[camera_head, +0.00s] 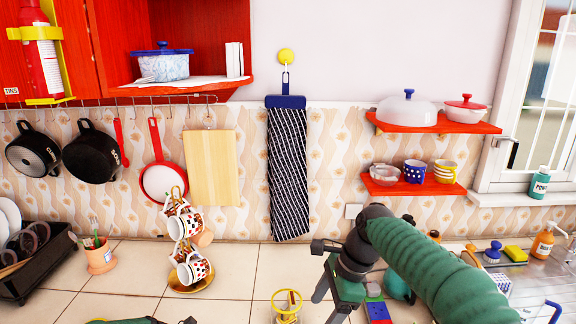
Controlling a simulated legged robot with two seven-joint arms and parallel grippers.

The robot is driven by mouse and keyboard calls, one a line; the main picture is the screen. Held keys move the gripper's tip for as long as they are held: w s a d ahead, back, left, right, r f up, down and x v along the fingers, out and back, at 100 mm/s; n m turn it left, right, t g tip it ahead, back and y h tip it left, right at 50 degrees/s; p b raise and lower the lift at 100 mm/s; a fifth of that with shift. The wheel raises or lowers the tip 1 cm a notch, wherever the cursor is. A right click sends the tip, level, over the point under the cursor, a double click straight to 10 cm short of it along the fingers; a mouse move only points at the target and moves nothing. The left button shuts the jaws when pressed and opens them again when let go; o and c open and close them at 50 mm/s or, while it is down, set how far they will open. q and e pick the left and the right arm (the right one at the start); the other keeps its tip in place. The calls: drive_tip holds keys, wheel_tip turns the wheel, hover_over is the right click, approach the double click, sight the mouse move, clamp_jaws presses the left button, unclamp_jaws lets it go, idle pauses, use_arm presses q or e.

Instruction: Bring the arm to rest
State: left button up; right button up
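My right arm reaches in from the lower right as a ribbed green sleeve. It ends in a dark wrist and my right gripper (331,296), in front of the tiled counter right of the middle. Dark finger-like parts point down and left, and I cannot tell whether they are open or shut. No held object is clear there. Only the top of my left gripper (172,321) shows at the bottom edge, left of the middle; its fingers are mostly cut off. Two black pans (33,150) (92,154) and a red-handled white pan (161,180) hang from the hook rail (150,101).
A cutting board (211,168) and striped towel (288,172) hang on the wall. A mug tree with cups (188,243), a yellow-rimmed container (287,304) and a dish rack (37,262) stand on the counter. Red shelves (414,186) hold bowls and pots at right.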

use_arm(q)
drive_tip(key=s+a+r+m+t+y, duration=0.1)
drive_tip(key=s+a+m+y, duration=0.2)
drive_tip(key=s+m+y, duration=0.3)
drive_tip(key=s+a+r+m+t+y, duration=0.1)
drive_tip(key=s+a+m+t+y, duration=0.1)
drive_tip(key=s+a+m+y, duration=0.2)
drive_tip(key=s+m+y, duration=0.3)
drive_tip(key=s+m, duration=0.3)
drive_tip(key=s, duration=0.2)
drive_tip(key=shift+s+a+m, duration=0.15)
drive_tip(key=shift+a+m, duration=0.15)
use_arm(e)
drive_tip(key=s+d+f+n+t+h, duration=0.1)
drive_tip(key=s+d+f+n+h, duration=0.1)
drive_tip(key=s+d+f+n, duration=0.4)
drive_tip(key=s+d+f+n+t+h, duration=0.1)
drive_tip(key=s+d+f+n+h, duration=0.1)
drive_tip(key=s+d+f+n, duration=0.4)
drive_tip(key=s+f+n, duration=0.4)
drive_tip(key=s+f, duration=0.1)
drive_tip(key=s, duration=0.2)
drive_tip(key=shift+s+f+n, duration=0.15)
drive_tip(key=shift+s+n, duration=0.1)
drive_tip(key=shift+n, duration=0.05)
